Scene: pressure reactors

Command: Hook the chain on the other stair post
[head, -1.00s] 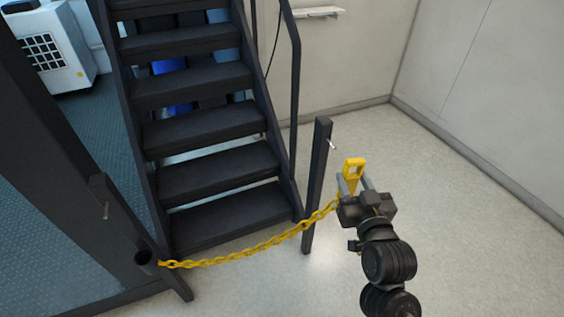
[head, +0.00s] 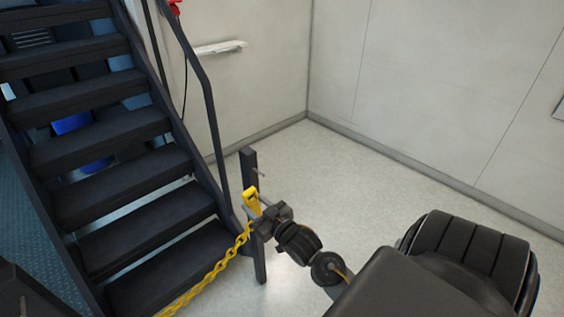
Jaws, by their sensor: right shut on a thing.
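The yellow chain (head: 215,270) runs from the lower left up to my right gripper (head: 257,211). My right gripper is shut on the chain's yellow end handle (head: 251,198), which stands up above the fingers. The right stair post (head: 248,163) is dark and upright, with a small peg (head: 259,173) near its top on the right side. The handle is in front of the post in the picture, a little below the peg and not on it. Whether it touches the post I cannot tell. The chain's other end is out of frame. My left gripper is not in view.
Dark stairs (head: 120,170) with a handrail (head: 207,90) rise at the left behind the post. The pale floor (head: 370,190) right of the post is clear up to the walls.

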